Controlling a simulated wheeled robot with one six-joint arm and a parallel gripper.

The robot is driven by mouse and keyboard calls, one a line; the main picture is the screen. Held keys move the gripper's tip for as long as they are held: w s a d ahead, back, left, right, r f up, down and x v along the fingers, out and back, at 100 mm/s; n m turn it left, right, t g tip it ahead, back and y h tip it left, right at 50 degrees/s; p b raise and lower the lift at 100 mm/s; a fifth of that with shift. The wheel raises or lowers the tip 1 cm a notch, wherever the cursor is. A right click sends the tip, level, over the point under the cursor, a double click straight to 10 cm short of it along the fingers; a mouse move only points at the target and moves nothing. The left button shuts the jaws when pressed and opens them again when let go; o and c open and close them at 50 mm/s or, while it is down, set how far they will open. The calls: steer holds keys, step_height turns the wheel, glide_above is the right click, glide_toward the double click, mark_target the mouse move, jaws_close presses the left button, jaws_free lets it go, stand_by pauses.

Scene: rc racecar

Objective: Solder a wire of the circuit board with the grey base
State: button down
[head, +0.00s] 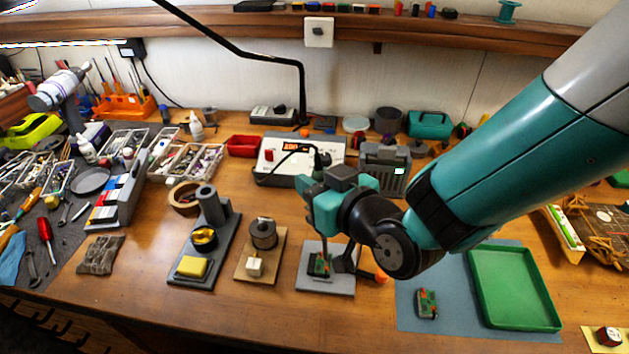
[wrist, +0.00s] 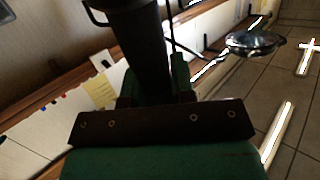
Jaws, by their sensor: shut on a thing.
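A small green circuit board (head: 319,266) sits on a grey base plate (head: 312,285) at the front middle of the bench. My gripper (head: 318,200) is above it, shut on the dark soldering iron (head: 322,159). The iron stands roughly upright in the jaws, with a cable at its top end. Its thin lower end points down to the board, but I cannot tell whether the tip touches. In the wrist view, my gripper (wrist: 153,92) is closed around the dark handle of the iron (wrist: 142,50). A second circuit board (head: 427,304) lies on the blue-grey mat (head: 409,275) to the right.
The iron stand (head: 228,226) with a yellow sponge (head: 193,266) and the solder spool (head: 263,233) are left of the base plate. A dark holder (head: 346,258) stands close beside the board. The soldering station (head: 273,181) is behind; a green tray (head: 480,275) is at right.

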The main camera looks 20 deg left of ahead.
mark_target(319, 161)
steer(key=shift+f+b, duration=0.7)
steer(key=shift+b, duration=0.4)
stand_by(3.1)
stand_by(0.6)
steer(key=shift+r+p, duration=1.85)
steer(key=shift+r, duration=1.25)
